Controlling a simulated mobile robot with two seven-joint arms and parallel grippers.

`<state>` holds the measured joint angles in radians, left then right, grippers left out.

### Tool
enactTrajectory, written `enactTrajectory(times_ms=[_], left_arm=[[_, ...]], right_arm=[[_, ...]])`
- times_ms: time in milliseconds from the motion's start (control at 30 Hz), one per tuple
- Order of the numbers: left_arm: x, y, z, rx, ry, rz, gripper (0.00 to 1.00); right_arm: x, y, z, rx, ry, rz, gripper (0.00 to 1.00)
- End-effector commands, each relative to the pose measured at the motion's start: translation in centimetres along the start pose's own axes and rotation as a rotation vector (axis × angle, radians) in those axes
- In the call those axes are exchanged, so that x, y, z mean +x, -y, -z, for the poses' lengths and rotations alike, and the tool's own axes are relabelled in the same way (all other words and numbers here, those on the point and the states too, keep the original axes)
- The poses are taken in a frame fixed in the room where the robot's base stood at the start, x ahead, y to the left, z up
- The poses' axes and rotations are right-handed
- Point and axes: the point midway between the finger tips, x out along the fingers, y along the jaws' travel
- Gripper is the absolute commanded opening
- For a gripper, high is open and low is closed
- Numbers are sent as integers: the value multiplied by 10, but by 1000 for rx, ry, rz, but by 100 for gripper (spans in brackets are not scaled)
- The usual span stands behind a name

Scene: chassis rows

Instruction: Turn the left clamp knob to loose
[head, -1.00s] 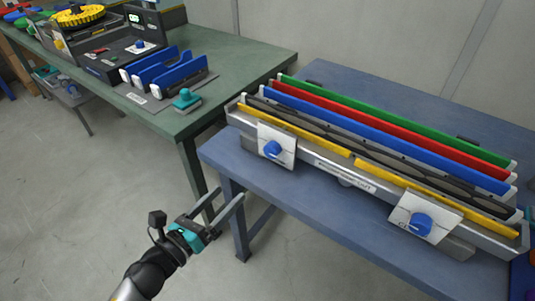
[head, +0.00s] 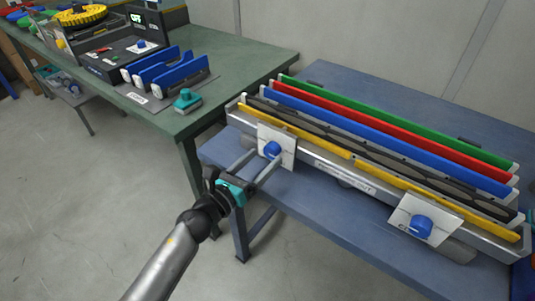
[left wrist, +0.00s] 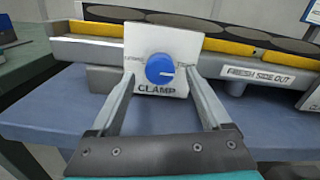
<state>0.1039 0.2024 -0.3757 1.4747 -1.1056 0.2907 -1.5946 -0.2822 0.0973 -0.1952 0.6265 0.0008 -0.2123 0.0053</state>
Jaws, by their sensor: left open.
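The left clamp knob (head: 272,149) is a blue round knob on a white plate (head: 288,159) at the left front of the fixture. In the left wrist view the knob (left wrist: 160,69) sits between and just beyond my open fingers, with a pale pointer line aimed to the right. The plate there reads "CLAMP"; small words at its left and right are hard to read. My left gripper (head: 263,161) is open and empty, its fingertips close in front of the plate; contact cannot be told. A second blue knob (head: 421,226) is on the right plate. My right gripper is not in view.
The fixture holds long yellow, black, blue, red (head: 391,132) and green strips on a blue table (head: 330,216). A green table (head: 228,56) with blue-topped blocks and a control box (head: 110,61) stands at left. Floor between is open.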

Motion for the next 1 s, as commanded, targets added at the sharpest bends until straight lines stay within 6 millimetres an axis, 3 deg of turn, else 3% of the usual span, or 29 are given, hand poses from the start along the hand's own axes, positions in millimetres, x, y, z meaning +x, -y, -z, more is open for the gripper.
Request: enactTrajectory(times_ms=[200,600,1000], left_arm=[[24,0,0,0,1,0,81],[30,0,0,1,0,0,81],[29,0,0,0,0,0,37]], right_arm=[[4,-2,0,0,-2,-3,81],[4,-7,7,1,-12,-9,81],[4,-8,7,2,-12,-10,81]])
